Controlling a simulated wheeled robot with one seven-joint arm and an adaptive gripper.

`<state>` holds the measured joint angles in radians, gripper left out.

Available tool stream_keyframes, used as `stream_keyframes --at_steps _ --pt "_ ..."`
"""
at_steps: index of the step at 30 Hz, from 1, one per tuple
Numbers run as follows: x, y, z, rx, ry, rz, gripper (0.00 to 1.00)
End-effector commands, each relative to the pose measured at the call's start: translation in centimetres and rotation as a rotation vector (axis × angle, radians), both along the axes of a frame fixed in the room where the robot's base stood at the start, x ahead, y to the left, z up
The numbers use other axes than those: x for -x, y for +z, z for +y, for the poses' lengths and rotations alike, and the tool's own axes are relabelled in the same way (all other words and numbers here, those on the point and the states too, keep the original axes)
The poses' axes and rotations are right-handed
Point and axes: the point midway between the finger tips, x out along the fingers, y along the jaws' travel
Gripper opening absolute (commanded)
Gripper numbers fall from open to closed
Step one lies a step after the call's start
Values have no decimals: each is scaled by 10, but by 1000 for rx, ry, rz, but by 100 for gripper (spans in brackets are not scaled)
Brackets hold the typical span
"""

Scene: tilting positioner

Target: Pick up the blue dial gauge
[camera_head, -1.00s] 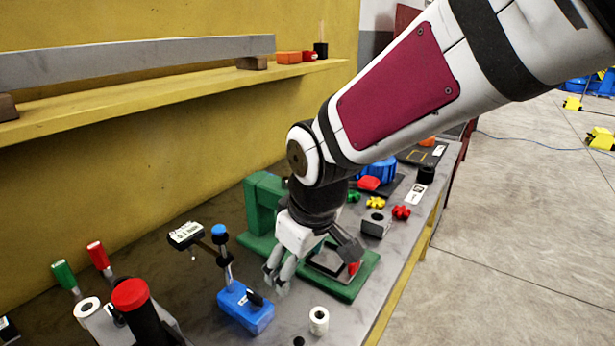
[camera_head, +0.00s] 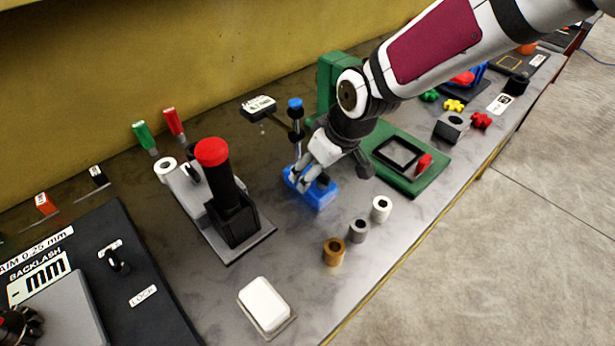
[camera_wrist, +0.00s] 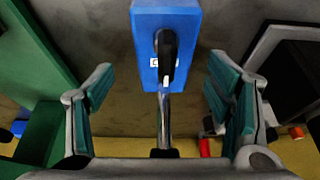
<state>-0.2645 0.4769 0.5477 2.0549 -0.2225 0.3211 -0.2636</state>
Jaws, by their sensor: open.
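The blue dial gauge stand has a blue block base (camera_head: 318,193) on the bench, an upright post with a blue knob (camera_head: 295,103) on top, and a dark dial head (camera_head: 259,107) out to the left. My gripper (camera_head: 308,180) is at the blue base in the head view, covering part of it. In the wrist view, the blue base (camera_wrist: 160,40) with its black lever (camera_wrist: 166,55) lies ahead between the fingers, and the post runs down toward the palm. My gripper (camera_wrist: 162,95) is open, with gaps on both sides and nothing held.
A green stand (camera_head: 415,180) is close to the right. A black post with a red cap (camera_head: 213,153) stands to the left. White, grey and brown rings (camera_head: 358,231) sit in front, with a white block (camera_head: 264,304) nearer.

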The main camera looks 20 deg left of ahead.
Motion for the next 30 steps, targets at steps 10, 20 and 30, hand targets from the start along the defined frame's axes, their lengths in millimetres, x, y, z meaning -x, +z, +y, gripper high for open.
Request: stream_keyframes --at_steps 10,20,30 --pt "-1 -35 17 1 1 2 73" --pt "-5 -50 22 -1 -1 -1 73" --pt "-5 -49 22 -1 -1 -1 17"
